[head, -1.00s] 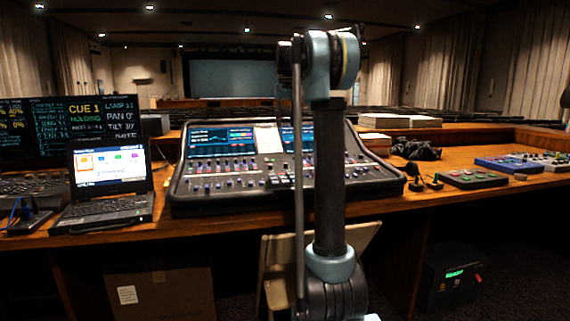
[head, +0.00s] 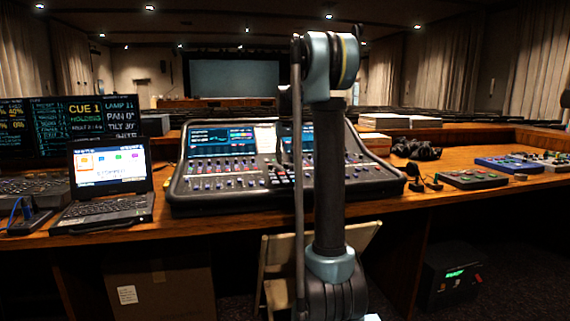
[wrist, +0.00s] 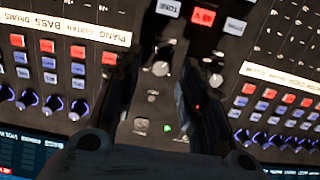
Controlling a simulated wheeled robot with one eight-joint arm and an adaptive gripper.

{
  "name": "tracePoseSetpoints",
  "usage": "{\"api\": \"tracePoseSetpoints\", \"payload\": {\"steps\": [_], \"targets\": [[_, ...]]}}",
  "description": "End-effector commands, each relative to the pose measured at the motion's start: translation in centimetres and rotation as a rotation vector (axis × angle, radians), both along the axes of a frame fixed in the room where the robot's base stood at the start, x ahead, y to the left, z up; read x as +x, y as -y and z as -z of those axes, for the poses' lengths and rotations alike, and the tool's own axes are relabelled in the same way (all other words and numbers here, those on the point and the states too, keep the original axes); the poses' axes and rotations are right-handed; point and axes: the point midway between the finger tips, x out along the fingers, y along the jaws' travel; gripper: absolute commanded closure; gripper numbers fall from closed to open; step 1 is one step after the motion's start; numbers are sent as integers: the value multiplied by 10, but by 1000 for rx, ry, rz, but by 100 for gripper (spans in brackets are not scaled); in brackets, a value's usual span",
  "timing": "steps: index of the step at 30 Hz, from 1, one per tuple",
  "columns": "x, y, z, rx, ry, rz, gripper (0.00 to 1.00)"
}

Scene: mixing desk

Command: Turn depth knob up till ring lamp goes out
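The mixing desk (head: 225,195) stands in the middle of the wooden table, with rows of coloured buttons and knobs below its screens. In the wrist view, my gripper (wrist: 157,84) is over the panel with its two dark fingers apart. A small pale knob (wrist: 160,68) shows in the gap between them; I cannot tell whether they touch it. A small green light (wrist: 167,128) glows between the fingers. A red light (wrist: 197,106) shows at the right finger. Which knob is depth is not readable, and no ring lamp is clearly visible. In the head view my arm hides most of the gripper.
A laptop (head: 105,205) and monitors stand left of the desk. Papers (head: 400,121), dark headphones (head: 417,148) and small pedal-like boxes (head: 470,179) lie to the right. A folding chair (head: 272,262) stands below the front edge. More knobs and buttons surround the fingers.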

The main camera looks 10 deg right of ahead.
Motion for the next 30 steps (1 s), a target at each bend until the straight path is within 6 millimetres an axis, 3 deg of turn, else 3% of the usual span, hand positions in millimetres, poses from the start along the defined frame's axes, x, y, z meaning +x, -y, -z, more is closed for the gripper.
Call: {"api": "tracePoseSetpoints", "payload": {"steps": [6, 15, 21, 30], "targets": [[0, 0, 15, 0, 0, 0, 62], [0, 0, 17, 0, 0, 0, 62], [0, 0, 17, 0, 0, 0, 100], [0, 0, 17, 1, 0, 13, 100]]}}
